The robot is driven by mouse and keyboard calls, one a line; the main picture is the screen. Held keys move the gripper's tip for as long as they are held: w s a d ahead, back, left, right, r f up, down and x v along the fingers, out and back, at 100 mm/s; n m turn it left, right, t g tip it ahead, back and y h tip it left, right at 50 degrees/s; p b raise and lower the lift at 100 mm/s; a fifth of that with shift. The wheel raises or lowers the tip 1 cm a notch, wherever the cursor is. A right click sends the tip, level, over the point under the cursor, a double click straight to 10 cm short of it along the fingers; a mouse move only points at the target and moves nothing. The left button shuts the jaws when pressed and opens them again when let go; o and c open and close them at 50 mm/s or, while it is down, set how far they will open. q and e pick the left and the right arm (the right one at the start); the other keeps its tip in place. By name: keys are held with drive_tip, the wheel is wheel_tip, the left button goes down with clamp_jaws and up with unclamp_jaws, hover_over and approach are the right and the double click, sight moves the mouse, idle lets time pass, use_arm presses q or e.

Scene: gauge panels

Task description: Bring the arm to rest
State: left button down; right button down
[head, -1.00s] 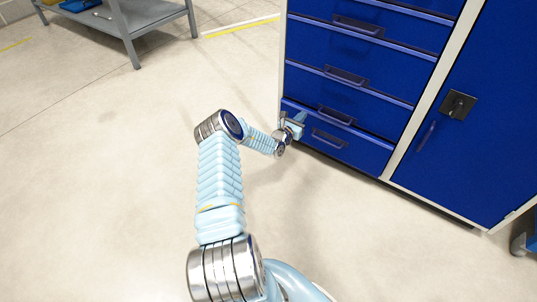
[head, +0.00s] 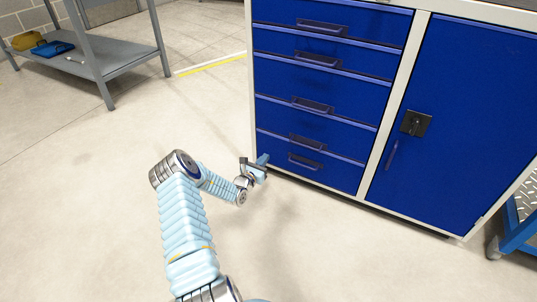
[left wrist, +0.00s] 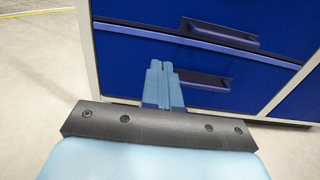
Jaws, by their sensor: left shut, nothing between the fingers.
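My left arm comes in from the bottom of the head view and reaches forward, low over the floor. My left gripper (head: 262,162) is in front of the lower left corner of the blue drawer cabinet (head: 320,82). In the left wrist view its two blue fingers (left wrist: 161,84) are together with nothing between them. The fingertips overlap the lowest drawers in the picture; I cannot tell whether they touch. A drawer handle (left wrist: 205,80) shows just right of the fingers. My right gripper is not in view.
The cabinet's right side has a blue door with a black latch (head: 415,123). A grey shelf table (head: 100,62) with a blue tray (head: 52,49) stands at the back left. A blue cart (head: 522,215) stands at the right edge. The floor (head: 80,190) on the left is clear.

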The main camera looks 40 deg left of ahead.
use_arm(q)
drive_tip(key=v, duration=0.4)
drive_tip(key=shift+s+d, duration=0.1)
drive_tip(key=shift+s, duration=0.3)
drive_tip(key=s+d+f+m+g+h+p, duration=0.1)
drive_tip(key=d+m+g+h, duration=0.45)
drive_tip(key=d, duration=1.05)
drive_tip(key=s+d+f+m+g+h+p, duration=0.25)
drive_tip(key=d+m+h, duration=0.55)
drive_tip(key=d, duration=0.8)
drive_tip(key=s+d+r+m+g+y+p, duration=0.1)
drive_tip(key=s+d+m+g, duration=0.3)
drive_tip(key=s+m, duration=0.5)
drive_tip(key=s+d+r+m+g+y+p, duration=0.1)
drive_tip(key=s+d+m+g+y, duration=0.3)
drive_tip(key=s+d+m, duration=0.4)
drive_tip(key=s+m, duration=0.2)
drive_tip(key=m, duration=0.4)
drive_tip(key=shift+s+d+r+g+p, duration=0.15)
drive_tip(key=shift+s+d+g+p, duration=0.15)
drive_tip(key=shift+s+g+p, duration=0.1)
